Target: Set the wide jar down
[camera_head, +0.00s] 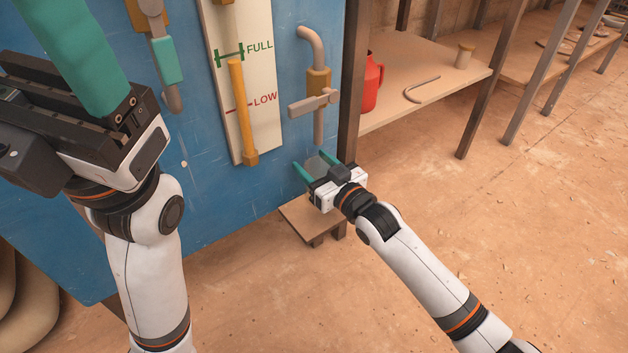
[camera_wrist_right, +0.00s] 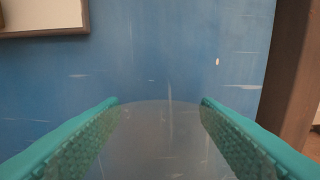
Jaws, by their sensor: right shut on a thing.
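The wide jar is clear and almost colourless. In the head view the jar (camera_head: 317,164) shows between the teal fingers of my right gripper (camera_head: 318,168), in front of the blue panel. In the right wrist view the jar (camera_wrist_right: 165,140) fills the gap between both fingers, and my right gripper (camera_wrist_right: 160,110) is shut on it. The jar's lower part is hidden in the head view, so I cannot tell whether it touches the small wooden stand (camera_head: 302,213) below. My left gripper (camera_head: 85,55) is large at the upper left; its fingertips are out of frame.
A spout with a tap (camera_head: 316,105) hangs from the blue panel (camera_head: 200,200) just above the jar. A level gauge (camera_head: 240,95) marked FULL and LOW is left of it. A dark post (camera_head: 352,80) and a shelf (camera_head: 430,85) with a red jug (camera_head: 372,85) stand right.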

